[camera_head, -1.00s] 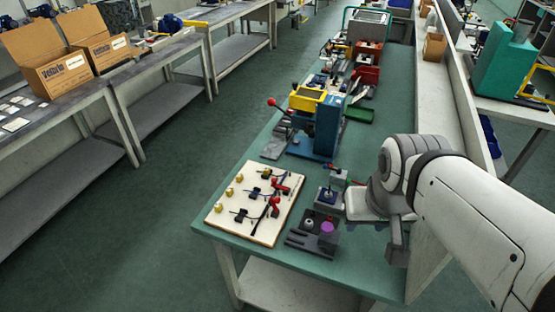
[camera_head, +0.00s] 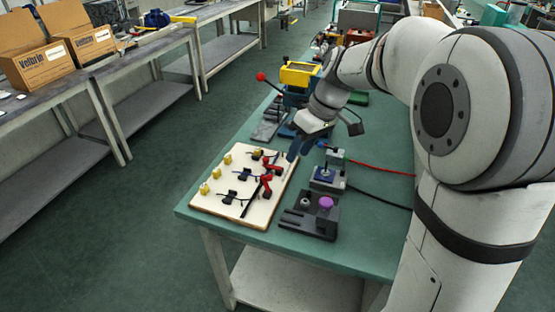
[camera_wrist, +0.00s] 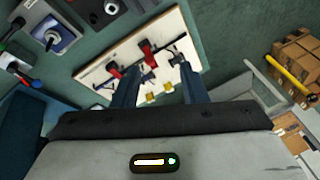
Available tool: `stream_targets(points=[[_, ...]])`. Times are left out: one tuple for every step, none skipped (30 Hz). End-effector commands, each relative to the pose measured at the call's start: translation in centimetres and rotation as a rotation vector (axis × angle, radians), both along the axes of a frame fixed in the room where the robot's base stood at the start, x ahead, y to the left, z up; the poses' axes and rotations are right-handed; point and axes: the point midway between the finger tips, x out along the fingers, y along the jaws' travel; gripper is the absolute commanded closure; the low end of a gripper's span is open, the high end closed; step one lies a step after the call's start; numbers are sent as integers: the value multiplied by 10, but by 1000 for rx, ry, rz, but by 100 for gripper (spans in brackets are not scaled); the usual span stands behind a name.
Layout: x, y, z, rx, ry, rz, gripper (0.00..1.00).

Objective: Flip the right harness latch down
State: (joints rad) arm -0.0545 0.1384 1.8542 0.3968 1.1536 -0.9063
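The pale harness board (camera_head: 228,208) lies on the near end of the green bench. Two red latches stand on its right side: a farther one (camera_head: 270,166), partly close behind my gripper's outline, and a nearer one (camera_head: 266,184). Both red latches, one on the left (camera_wrist: 114,70) and one on the right (camera_wrist: 147,47), also show in the wrist view; their exact tilt is hard to tell. My gripper (camera_wrist: 159,70) is open and empty, its blue fingers well apart above the board. In the head view my gripper (camera_head: 293,152) hangs by the board's far right corner.
A dark fixture with a purple knob (camera_head: 326,202) and a grey block with a blue top (camera_head: 326,177) stand right of the board. A yellow and blue machine (camera_head: 298,75) with a red-balled lever is behind. Cables run across the bench on the right.

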Motion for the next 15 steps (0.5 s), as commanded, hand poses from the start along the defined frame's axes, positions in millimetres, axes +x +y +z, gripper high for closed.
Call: stream_targets(points=[[16,6,-25,26,1,52,61],[24,10,-31,42,-1,83,61],[33,15,-38,61,-5,120,61],[39,17,-43,74,-8,145,61],[44,20,-47,85,-12,168,61],[49,23,-52,99,-17,192,61],[53,25,-55,107,-20,207,61],[55,26,-57,113,-21,219,61],[58,28,-59,121,-25,233,61],[59,29,-60,124,-27,239,61],[60,31,-62,127,-27,243,61],[61,32,-65,128,-27,248,61],[60,34,-68,129,-27,250,61],[60,36,-71,130,-27,251,61],[59,39,-76,129,-26,252,61]])
